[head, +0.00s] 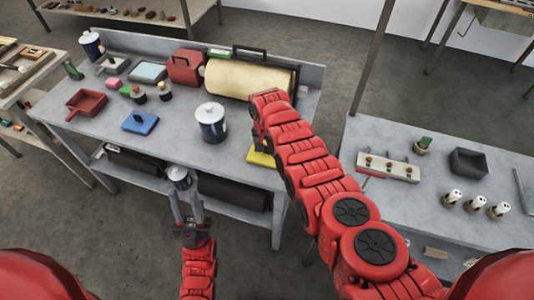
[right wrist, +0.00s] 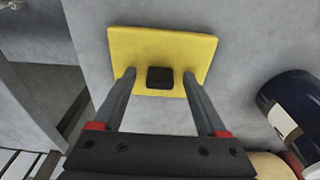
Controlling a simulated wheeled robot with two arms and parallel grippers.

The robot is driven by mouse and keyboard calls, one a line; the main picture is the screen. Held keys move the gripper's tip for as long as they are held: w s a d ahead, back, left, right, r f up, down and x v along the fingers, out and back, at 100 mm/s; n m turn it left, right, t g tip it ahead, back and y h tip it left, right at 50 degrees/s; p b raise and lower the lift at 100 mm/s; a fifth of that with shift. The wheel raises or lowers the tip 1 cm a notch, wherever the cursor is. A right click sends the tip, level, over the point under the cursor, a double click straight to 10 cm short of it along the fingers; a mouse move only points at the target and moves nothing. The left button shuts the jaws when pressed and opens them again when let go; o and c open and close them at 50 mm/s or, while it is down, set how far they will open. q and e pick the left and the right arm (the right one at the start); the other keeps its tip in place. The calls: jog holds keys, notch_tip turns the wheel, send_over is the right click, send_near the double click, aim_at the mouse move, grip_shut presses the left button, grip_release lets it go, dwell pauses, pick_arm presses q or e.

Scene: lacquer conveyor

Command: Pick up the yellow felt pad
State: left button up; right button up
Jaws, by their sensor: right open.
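The yellow felt pad (right wrist: 185,45) is a flat square with a black block-shaped grip (right wrist: 160,78) on it. It lies on the grey table, and in the head view the pad (head: 261,160) is partly hidden behind my right arm. My right gripper (right wrist: 159,76) is open, its two fingers over the pad on either side of the black grip, with gaps on both sides. Whether the fingertips touch the pad is unclear.
A blue and white can (head: 211,128) stands left of the pad. A large tan roll (head: 240,80), red case (head: 185,67), blue pad (head: 140,123) and red tray (head: 86,103) share the table. Another table (head: 405,215) stands at right, with floor between.

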grip_shut()
jog(key=shift+r, duration=0.15)
dwell(0.4)
